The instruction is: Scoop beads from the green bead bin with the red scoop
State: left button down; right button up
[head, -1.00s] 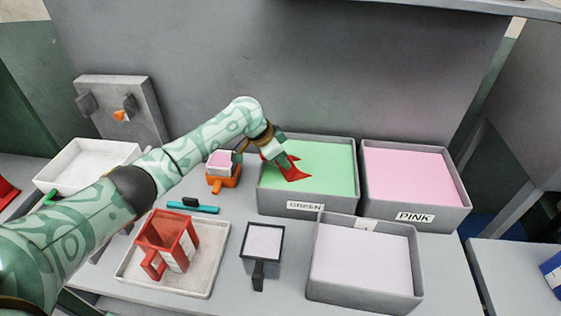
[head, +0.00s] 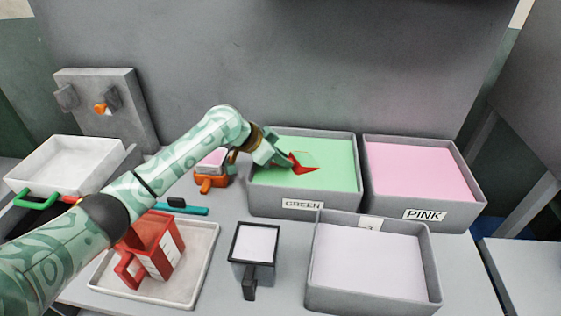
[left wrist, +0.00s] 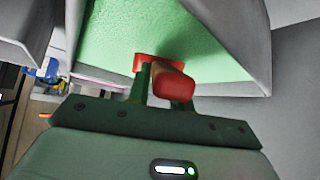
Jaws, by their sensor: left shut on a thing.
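The green bead bin (head: 340,195) is a grey box labelled GREEN, full of light green beads. It also shows in the left wrist view (left wrist: 262,50). The red scoop (head: 304,168) is at the bead surface in the left half of the bin, its tip pointing right. My left gripper (head: 277,158) reaches over the bin's left side and is shut on the scoop. In the left wrist view the scoop's red handle (left wrist: 174,84) sits at the fingers. I cannot tell how deep the scoop is or whether beads are in it. My right gripper is out of view.
A pink bead bin (head: 420,175) stands right of the green one, and a bin of pale beads (head: 370,265) stands in front. A dark-framed cup (head: 255,245), a red jug (head: 152,248) on a tray (head: 205,270), an orange-handled cup (head: 208,182) and a teal brush (head: 182,208) are nearby.

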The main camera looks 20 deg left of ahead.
pick_arm(q)
jog(key=shift+w+d+f, duration=0.1)
jog(key=shift+d+f, duration=0.05)
jog(key=shift+f, duration=0.1)
jog(key=shift+w+d+f+b, duration=0.15)
jog(key=shift+w+d+b, duration=0.55)
jog(key=shift+d, duration=0.15)
jog(key=shift+s+a+t+h+b, duration=0.45)
jog(key=shift+a+t+h, duration=0.15)
jog(key=shift+t+h, duration=0.2)
jog(key=shift+s+a+r+h+b, duration=0.25)
jog(key=shift+h+b, duration=0.05)
jog(key=shift+b, duration=0.1)
jog(key=r, duration=0.2)
jog(key=p, duration=0.1)
jog(key=shift+s+a+r+t+h, duration=0.1)
jog(key=shift+a+r+t+h, duration=0.2)
jog(key=shift+r+t, duration=0.1)
jog(key=shift+t+h, duration=0.4)
jog(key=shift+s+a+r+p, duration=0.2)
jog(key=shift+r+p, duration=0.2)
jog(key=shift+r, duration=0.5)
jog(key=shift+s+a+r+p, duration=0.2)
jog(key=shift+r+p, duration=0.2)
jog(key=shift+r, duration=0.55)
jog(key=shift+s+a+r+p, duration=0.15)
jog(key=shift+r+p, duration=0.25)
jog(key=shift+r, duration=0.5)
